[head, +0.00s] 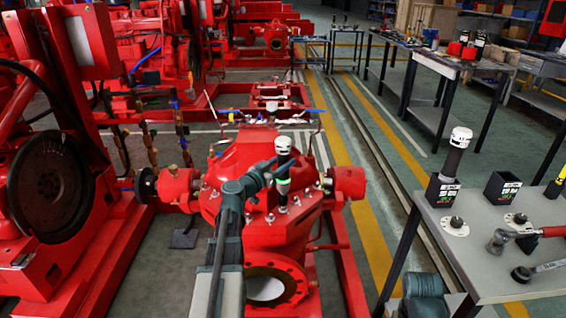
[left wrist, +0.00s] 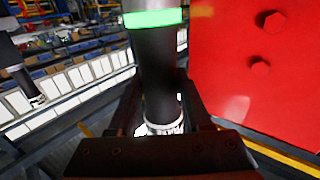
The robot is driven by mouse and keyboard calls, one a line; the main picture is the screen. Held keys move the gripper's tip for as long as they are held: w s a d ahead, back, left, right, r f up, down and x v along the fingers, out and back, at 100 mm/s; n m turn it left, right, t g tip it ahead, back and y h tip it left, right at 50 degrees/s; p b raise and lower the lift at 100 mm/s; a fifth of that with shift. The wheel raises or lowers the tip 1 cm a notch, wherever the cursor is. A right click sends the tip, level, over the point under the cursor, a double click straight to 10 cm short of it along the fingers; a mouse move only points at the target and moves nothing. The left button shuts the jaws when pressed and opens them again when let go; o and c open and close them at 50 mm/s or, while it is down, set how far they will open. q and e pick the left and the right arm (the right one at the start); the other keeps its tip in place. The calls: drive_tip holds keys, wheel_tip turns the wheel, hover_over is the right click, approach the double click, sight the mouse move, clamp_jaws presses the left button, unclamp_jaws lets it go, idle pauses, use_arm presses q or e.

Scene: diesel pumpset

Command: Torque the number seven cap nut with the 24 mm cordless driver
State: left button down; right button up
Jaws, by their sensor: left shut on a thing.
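My left gripper (head: 276,171) is shut on a cordless driver (head: 284,146) with a white top, a dark body and a green band. The driver stands roughly upright over the red pump casing (head: 245,150). Its lower end is by the casing's flange; I cannot tell whether it sits on a nut. In the left wrist view the dark driver body (left wrist: 158,68), with its lit green band, is between the dark fingers (left wrist: 160,105). Several small cap nuts show along the flange, but their numbers cannot be read.
A grey table (head: 480,255) at right holds a second white-topped driver (head: 457,155) in a black holder (head: 441,192), an open black box (head: 502,188), and a red-handled wrench (head: 530,233). A red engine with a dark flywheel (head: 50,185) stands left. The yellow-lined aisle is clear.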

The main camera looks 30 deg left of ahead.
use_arm(q)
drive_tip(key=shift+f+b, duration=0.3)
idle(0.4)
drive_tip(key=shift+f+b, duration=0.3)
drive_tip(key=shift+f, duration=0.05)
drive_tip(key=shift+f+b, duration=0.85)
drive_tip(key=shift+b, duration=0.05)
idle(1.9)
drive_tip(key=shift+r, duration=0.15)
